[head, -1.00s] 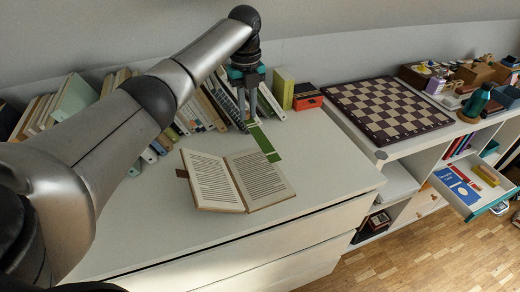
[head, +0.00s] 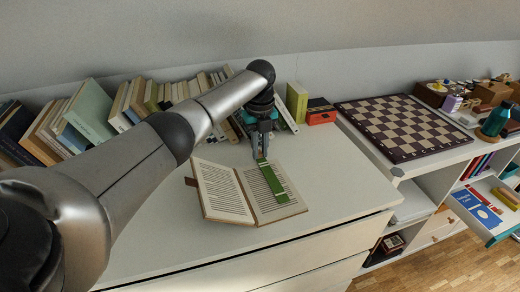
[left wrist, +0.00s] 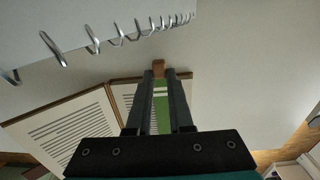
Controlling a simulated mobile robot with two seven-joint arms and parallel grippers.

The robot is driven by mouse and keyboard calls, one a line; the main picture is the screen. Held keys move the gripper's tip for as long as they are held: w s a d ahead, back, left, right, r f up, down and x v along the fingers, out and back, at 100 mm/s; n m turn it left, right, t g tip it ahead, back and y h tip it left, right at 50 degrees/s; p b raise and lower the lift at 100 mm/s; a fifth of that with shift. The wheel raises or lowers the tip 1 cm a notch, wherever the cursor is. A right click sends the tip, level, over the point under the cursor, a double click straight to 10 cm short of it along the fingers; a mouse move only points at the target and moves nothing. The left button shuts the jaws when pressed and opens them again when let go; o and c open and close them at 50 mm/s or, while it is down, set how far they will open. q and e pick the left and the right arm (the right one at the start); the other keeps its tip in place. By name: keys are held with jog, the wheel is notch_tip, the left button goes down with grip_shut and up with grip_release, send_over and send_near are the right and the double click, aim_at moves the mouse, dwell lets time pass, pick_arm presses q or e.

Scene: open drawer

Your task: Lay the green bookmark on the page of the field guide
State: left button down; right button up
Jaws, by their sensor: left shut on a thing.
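The green bookmark (head: 272,182) has pale bands and lies over the right page in the head view; I cannot tell whether it touches the paper. My left gripper (head: 260,153) is shut on its far end, at the top edge of the book. The open field guide (head: 225,191) lies on the white cabinet top, with printed text on both pages. In the left wrist view, the bookmark (left wrist: 161,108) shows between the two fingers of my left gripper (left wrist: 159,78), with the book's pages (left wrist: 75,132) behind. My right gripper is in neither view.
A row of books (head: 120,108) leans along the wall behind the guide. A green book (head: 297,101) and a red-black box (head: 320,111) stand right of it. A chessboard (head: 403,125) lies farther right, above an open drawer (head: 487,211). The cabinet top right of the guide is clear.

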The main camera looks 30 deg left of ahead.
pick_arm(q)
jog(key=shift+f, duration=0.1)
jog(key=c, duration=1.3)
grip_release()
jog(key=o, duration=0.5)
jog(key=shift+r, duration=0.5)
notch_tip(320, 180, up, 2)
jog(key=shift+r+p, duration=0.1)
jog(key=shift+p, duration=0.4)
notch_tip(320, 180, up, 9)
jog(key=p, duration=0.2)
jog(key=shift+p, duration=0.3)
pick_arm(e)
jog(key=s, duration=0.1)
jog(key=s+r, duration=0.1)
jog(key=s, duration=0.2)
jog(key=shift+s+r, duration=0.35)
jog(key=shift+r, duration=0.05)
